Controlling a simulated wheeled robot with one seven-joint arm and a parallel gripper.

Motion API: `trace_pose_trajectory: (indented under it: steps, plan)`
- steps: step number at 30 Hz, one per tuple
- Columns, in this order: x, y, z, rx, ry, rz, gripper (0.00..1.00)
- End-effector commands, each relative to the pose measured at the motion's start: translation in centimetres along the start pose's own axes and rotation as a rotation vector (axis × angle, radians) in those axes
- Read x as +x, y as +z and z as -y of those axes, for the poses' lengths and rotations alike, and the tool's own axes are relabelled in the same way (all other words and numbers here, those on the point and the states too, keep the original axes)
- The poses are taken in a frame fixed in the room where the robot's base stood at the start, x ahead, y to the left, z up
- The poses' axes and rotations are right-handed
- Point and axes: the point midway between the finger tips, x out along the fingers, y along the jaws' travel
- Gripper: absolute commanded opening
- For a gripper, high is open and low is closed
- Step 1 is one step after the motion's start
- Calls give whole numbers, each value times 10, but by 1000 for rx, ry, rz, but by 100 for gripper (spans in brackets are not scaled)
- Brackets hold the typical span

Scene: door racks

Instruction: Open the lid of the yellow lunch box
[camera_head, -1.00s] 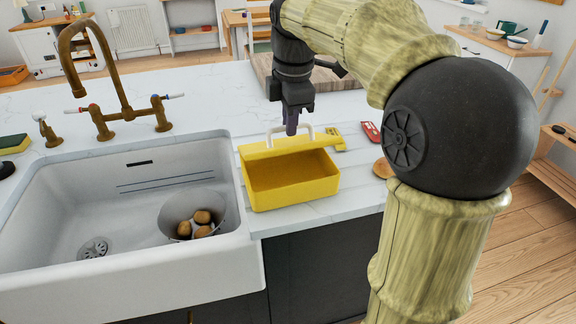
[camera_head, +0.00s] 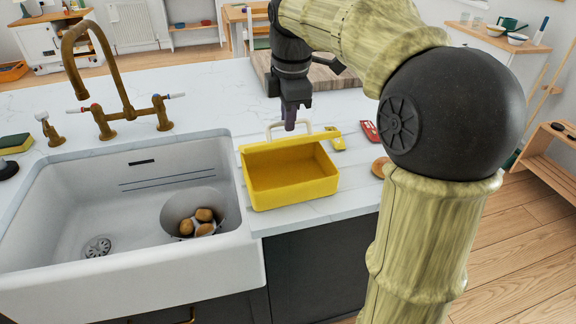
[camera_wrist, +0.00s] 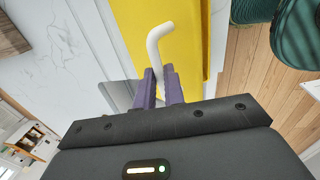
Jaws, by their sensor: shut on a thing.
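The yellow lunch box (camera_head: 300,194) stands on the worktop at the right edge of the sink, with its front and hollow inside facing me. The white handle (camera_head: 269,129) is on the lid. My gripper (camera_head: 290,128) points down behind the lid's edge. In the wrist view the purple fingertips (camera_wrist: 160,84) are shut on the white handle (camera_wrist: 158,40), beside the yellow lid (camera_wrist: 190,40). The far side of the lid is hidden in the head view.
The sink (camera_head: 90,205) on the left holds a bowl (camera_head: 178,207) with several potatoes, below a brass tap (camera_head: 118,85). A red item (camera_head: 370,131), a yellow item (camera_head: 338,144) and a wooden board (camera_head: 330,80) lie behind and right of the box.

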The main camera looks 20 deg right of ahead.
Motion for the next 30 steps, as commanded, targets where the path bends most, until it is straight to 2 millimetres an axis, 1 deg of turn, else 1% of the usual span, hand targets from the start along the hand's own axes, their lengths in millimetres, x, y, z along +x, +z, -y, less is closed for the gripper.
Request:
trace_pose_trajectory:
  steps: [14, 30]
  plan:
    - [-1, 0, -3, 0, 0, 0, 5]
    - [-6, 0, -14, 1, 0, 0, 5]
